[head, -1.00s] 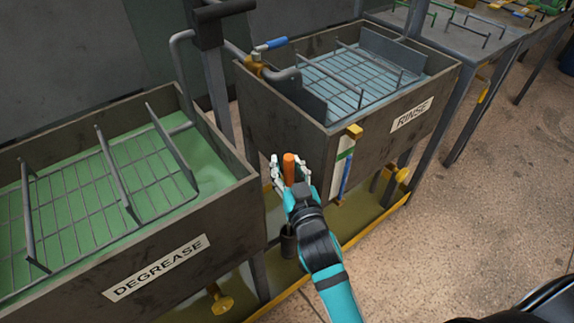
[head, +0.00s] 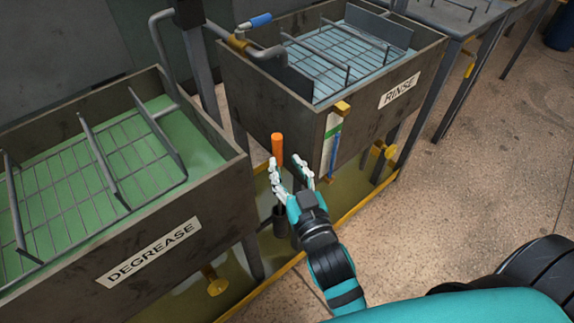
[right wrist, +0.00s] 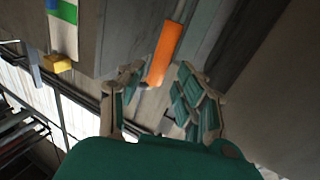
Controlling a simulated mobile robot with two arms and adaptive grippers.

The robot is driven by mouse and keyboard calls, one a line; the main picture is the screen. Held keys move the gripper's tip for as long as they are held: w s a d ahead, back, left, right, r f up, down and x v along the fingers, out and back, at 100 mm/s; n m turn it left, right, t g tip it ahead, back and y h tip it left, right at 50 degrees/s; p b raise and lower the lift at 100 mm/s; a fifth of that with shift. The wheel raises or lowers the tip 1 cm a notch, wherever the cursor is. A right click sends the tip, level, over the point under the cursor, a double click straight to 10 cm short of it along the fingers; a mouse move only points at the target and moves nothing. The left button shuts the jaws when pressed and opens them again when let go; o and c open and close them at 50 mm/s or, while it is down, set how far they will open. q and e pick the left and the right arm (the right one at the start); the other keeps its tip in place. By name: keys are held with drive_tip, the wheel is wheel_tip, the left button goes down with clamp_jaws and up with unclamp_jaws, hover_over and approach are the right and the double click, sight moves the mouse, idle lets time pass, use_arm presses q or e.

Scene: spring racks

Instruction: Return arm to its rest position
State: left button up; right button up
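My right gripper (head: 291,172) is open and empty in the head view, in front of the gap between the two tanks. An orange handle (head: 277,148) stands upright on a thin stem just beyond and left of its fingertips. In the right wrist view the orange handle (right wrist: 165,53) shows beyond the open fingers (right wrist: 160,95), with no finger closed around it. My left gripper is not in view.
The DEGREASE tank (head: 215,215) with green liquid stands at left. The RINSE tank (head: 350,117) stands behind my right gripper, with a level gauge (head: 330,140) on its corner. Yellow valves (head: 215,282) sit low below the tanks. Open floor (head: 480,180) lies at right.

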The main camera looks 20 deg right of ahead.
sight(278, 149)
drive_tip(key=shift+s+a+f+m, duration=0.25)
drive_tip(key=shift+a+f+m, duration=0.05)
drive_tip(key=shift+f, duration=0.05)
drive_tip(key=w, duration=0.8)
drive_tip(key=shift+w+d, duration=0.1)
drive_tip(key=shift+d, duration=0.1)
drive_tip(key=shift+r+p, duration=0.4)
drive_tip(key=shift+r, duration=0.4)
